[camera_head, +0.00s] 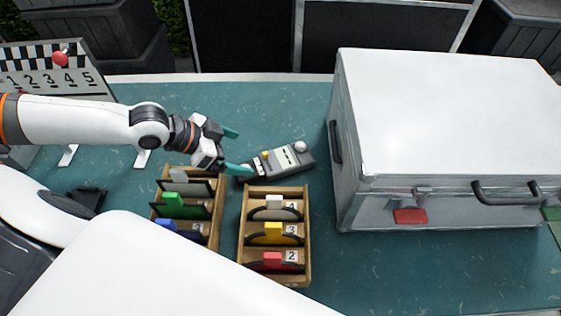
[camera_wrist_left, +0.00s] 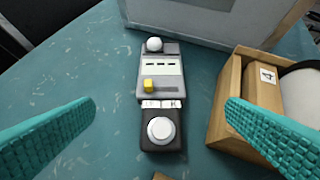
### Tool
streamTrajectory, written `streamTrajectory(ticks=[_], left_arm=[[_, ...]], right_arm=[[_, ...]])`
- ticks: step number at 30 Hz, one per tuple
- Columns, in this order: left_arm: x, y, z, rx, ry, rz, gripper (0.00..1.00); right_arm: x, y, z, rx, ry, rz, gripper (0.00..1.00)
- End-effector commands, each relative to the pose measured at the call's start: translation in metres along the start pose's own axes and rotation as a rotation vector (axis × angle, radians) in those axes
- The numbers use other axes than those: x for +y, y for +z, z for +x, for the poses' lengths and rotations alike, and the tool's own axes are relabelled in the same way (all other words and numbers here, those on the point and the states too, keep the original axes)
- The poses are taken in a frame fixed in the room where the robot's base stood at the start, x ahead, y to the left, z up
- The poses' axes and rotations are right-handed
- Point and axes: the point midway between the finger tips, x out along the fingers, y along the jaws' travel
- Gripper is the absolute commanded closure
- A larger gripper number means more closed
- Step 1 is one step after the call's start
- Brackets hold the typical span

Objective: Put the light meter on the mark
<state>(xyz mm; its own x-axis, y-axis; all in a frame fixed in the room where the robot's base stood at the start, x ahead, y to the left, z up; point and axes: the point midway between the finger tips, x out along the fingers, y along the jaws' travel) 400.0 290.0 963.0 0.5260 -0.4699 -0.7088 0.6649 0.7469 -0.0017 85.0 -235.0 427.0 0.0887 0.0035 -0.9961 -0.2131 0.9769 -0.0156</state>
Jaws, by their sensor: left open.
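The light meter (camera_head: 276,161) lies on the teal table top, behind the wooden racks in the head view. It is a grey and black handheld device with a white ball at one end, a yellow button and a white disc. In the left wrist view the light meter (camera_wrist_left: 160,95) lies lengthwise between the fingers, touching neither. My left gripper (camera_head: 233,150) is open, its teal fingers near the disc end of the meter; the fingers also show in the left wrist view (camera_wrist_left: 160,130). I cannot make out the mark. My right gripper is not in view.
Two wooden racks (camera_head: 243,240) with coloured-tab cards stand in front of the meter. A large silver case (camera_head: 440,120) stands close on the right. A numbered clapper board (camera_head: 50,80) is at the far left. Bare table (camera_head: 270,105) lies behind the meter.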

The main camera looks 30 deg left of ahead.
Motion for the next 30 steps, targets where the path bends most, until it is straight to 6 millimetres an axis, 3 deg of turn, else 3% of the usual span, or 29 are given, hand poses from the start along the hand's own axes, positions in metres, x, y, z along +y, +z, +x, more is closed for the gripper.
streamTrajectory(ticks=[12, 23, 30], left_arm=[[-0.001, 0.002, 0.053, -0.004, -0.002, -0.002, 0.05], [-0.001, 0.004, 0.077, -0.002, -0.001, -0.002, 0.05], [-0.001, 0.007, 0.108, -0.002, -0.001, -0.002, 0.05]], right_arm=[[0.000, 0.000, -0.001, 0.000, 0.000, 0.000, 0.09], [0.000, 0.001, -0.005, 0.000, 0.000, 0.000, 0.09], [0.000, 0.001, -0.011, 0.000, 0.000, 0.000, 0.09]])
